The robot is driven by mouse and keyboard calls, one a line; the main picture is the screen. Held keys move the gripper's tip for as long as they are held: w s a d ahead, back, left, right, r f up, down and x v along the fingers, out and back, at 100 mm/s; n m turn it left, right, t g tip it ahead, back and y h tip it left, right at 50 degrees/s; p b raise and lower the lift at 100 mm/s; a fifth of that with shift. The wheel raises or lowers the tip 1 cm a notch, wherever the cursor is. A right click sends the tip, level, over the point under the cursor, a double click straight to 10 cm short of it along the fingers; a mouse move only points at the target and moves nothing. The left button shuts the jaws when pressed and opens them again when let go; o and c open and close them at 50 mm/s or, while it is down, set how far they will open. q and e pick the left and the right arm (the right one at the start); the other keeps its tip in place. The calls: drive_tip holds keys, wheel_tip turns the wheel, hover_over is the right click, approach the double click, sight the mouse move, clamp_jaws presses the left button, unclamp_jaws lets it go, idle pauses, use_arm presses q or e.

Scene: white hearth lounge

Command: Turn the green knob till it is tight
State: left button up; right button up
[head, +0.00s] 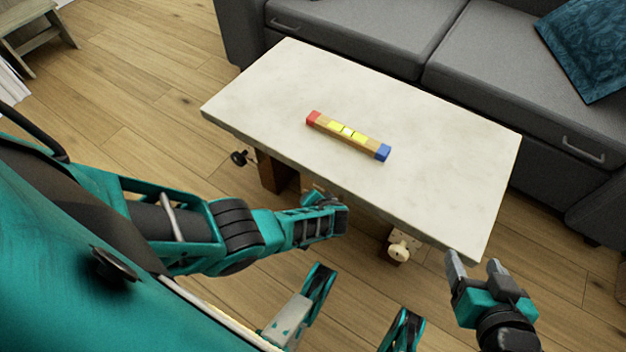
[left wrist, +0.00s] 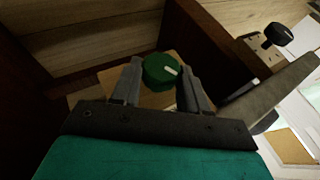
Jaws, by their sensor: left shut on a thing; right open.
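The green knob (left wrist: 160,71) shows in the left wrist view as a round disc with a white mark on its face. It sits on a light wooden part between dark brown boards under the table. My left gripper (left wrist: 158,80) has one finger on each side of the knob and is shut on it. In the head view my left gripper (head: 335,205) is at the table's near edge, and the knob is hidden there. My right gripper (head: 473,267) is open and empty by the near right corner of the table.
The pale table (head: 440,130) bears a wooden bar (head: 363,142) with a red end, a blue end and yellow blocks. A black knob (head: 239,158) and a cream knob (head: 399,254) stick out below its near edge. A grey sofa (head: 490,80) stands behind.

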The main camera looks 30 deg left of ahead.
drive_tip(key=shift+w, duration=0.1)
idle(0.3)
use_arm(q)
drive_tip(key=o, duration=1.1)
drive_tip(key=shift+c, duration=0.2)
use_arm(e)
drive_tip(key=shift+s+d+f, duration=0.1)
drive_tip(key=shift+s, duration=0.1)
